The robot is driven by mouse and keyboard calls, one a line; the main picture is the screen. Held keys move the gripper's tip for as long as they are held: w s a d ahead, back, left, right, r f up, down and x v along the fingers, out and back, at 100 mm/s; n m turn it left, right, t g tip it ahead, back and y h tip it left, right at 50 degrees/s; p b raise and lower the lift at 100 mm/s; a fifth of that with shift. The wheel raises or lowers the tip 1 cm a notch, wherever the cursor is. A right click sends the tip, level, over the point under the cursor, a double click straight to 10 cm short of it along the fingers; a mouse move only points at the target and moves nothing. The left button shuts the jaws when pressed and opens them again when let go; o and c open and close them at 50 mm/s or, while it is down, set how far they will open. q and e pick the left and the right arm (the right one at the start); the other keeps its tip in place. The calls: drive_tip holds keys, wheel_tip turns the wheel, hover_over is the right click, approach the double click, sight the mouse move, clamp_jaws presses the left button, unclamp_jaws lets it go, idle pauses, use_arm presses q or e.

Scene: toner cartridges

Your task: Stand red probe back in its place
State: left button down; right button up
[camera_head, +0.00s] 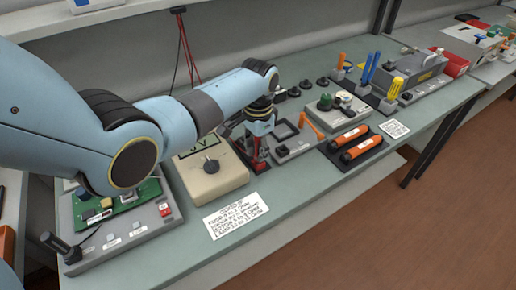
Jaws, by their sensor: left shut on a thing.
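My left arm reaches in from the left, and its gripper (257,135) points down just right of the beige meter (212,182). It is shut on the red probe (256,152), which shows as a red, roughly upright piece under the fingers. The gripper and wrist hide the upper part of the probe. My right gripper is not in view.
A printed card (236,215) lies in front of the meter. A grey board fixture (120,235) stands at left. Right of the gripper are a grey device (292,146) and orange cartridges (357,142) on a dark mat. Red leads (187,50) hang behind.

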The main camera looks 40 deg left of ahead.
use_arm(q)
drive_tip(key=shift+f+b, duration=0.3)
drive_tip(key=shift+f, duration=0.25)
drive_tip(key=c, duration=1.1)
unclamp_jaws()
drive_tip(key=shift+r, duration=0.1)
wheel_tip(320, 180, up, 12)
drive_tip(key=shift+f, duration=0.1)
